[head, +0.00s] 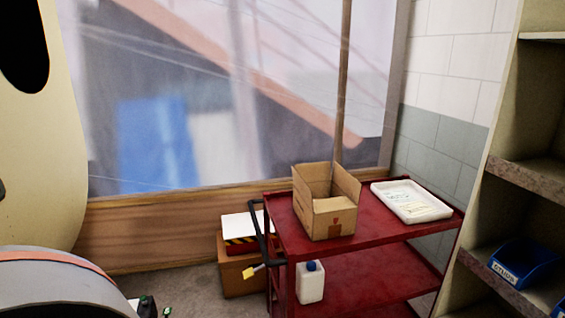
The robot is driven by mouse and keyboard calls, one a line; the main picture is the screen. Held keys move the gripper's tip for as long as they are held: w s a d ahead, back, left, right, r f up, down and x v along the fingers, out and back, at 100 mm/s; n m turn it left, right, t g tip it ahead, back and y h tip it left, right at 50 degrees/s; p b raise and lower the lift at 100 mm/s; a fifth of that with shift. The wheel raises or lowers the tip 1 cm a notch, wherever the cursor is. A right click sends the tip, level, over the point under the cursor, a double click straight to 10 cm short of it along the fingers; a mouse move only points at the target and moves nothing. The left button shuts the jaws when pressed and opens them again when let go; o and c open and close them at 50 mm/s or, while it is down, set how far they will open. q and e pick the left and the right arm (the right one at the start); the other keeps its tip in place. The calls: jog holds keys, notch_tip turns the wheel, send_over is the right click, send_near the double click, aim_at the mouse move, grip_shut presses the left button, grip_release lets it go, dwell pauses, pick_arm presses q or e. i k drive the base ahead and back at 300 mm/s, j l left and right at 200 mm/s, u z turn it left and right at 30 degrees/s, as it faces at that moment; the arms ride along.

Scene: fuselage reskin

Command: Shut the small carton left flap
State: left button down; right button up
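The small brown cardboard carton (332,222) sits upright on the top shelf of a red cart (390,232). Its top is open and I see into it. Panels stand up at its left (303,187) and at its right rear (347,185). At this size I cannot tell exactly where each flap meets its wall. A dark printed mark shows on the front face. Neither of my grippers is in view.
A white tray (411,201) lies right of the carton. A white bottle with a blue cap (310,284) stands on the lower shelf. The cart's black handle (259,232) is at its left end. Shelves with a blue bin (527,265) stand at the right.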

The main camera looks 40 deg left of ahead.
aim_at(319, 171)
jog(key=u, duration=1)
jog(key=i+j+z, duration=0.3)
jog(key=j, duration=0.35)
jog(key=i+j+z, duration=0.25)
jog(key=i+j, duration=0.15)
jog(key=j, duration=0.3)
jog(key=i+j+z, duration=0.15)
jog(key=j, duration=0.25)
